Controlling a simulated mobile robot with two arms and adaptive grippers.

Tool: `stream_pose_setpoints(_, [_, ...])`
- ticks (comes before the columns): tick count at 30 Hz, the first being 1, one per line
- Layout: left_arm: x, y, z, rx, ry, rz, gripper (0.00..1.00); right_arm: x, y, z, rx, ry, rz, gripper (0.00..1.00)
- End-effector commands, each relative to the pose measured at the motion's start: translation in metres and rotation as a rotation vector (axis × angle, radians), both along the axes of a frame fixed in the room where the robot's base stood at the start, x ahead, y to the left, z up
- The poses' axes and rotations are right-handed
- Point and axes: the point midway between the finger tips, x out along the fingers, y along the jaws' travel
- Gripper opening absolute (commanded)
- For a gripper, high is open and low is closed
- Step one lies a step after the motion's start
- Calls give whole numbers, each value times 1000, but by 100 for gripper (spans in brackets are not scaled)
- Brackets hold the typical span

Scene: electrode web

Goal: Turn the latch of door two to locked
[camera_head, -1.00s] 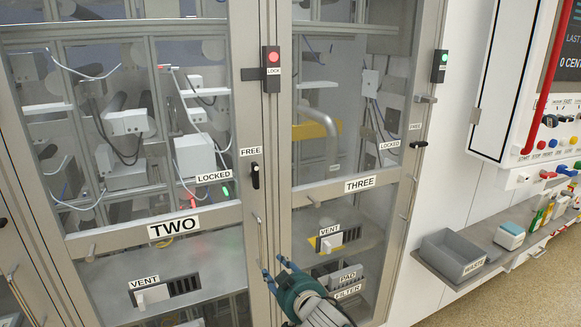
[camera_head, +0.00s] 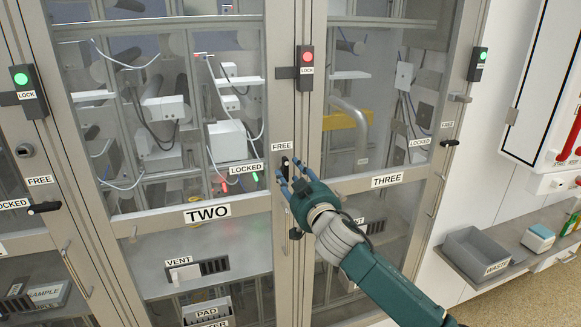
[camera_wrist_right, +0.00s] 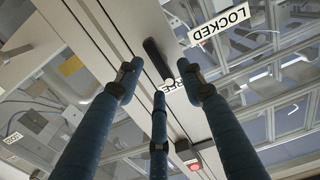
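Door two, labelled TWO (camera_head: 207,213), is closed. Its black latch (camera_head: 284,167) sits on the door's right frame, roughly upright below the FREE label (camera_head: 282,146). The LOCKED label (camera_head: 246,169) is left of it. My right gripper (camera_head: 288,177) is at the latch, its blue fingers partly covering the lower part. In the right wrist view the black latch handle (camera_wrist_right: 157,58) lies between the spread fingertips, with LOCKED (camera_wrist_right: 220,25) to the right and FREE partly hidden. The fingers are open; contact with the latch cannot be told. My left gripper is not in view.
A red lamp lock box (camera_head: 305,69) is above the latch. Door three (camera_head: 387,180) stands just right, with its own latch (camera_head: 449,142). Another black latch (camera_head: 44,207) is at the left. A grey waste bin (camera_head: 478,256) sits on the right shelf.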

Motion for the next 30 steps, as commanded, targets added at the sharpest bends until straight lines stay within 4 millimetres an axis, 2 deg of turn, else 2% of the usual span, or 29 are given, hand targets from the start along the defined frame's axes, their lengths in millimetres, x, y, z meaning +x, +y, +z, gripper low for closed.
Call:
stream_pose_setpoints(6, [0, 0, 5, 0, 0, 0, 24, 16, 5, 0, 0, 1, -1, 39])
stream_pose_setpoints(15, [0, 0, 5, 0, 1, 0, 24, 18, 6, -1, 1, 1, 0, 39])
stream_pose_setpoints(16, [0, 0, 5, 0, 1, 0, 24, 18, 6, -1, 1, 1, 0, 37])
stream_pose_setpoints(21, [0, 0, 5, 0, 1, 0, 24, 18, 6, -1, 1, 1, 0, 3])
stream_pose_setpoints(22, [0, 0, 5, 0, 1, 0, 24, 18, 6, -1, 1, 1, 0, 0])
stream_pose_setpoints(30, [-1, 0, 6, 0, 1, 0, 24, 18, 6, -1, -15, -4, 0, 0])
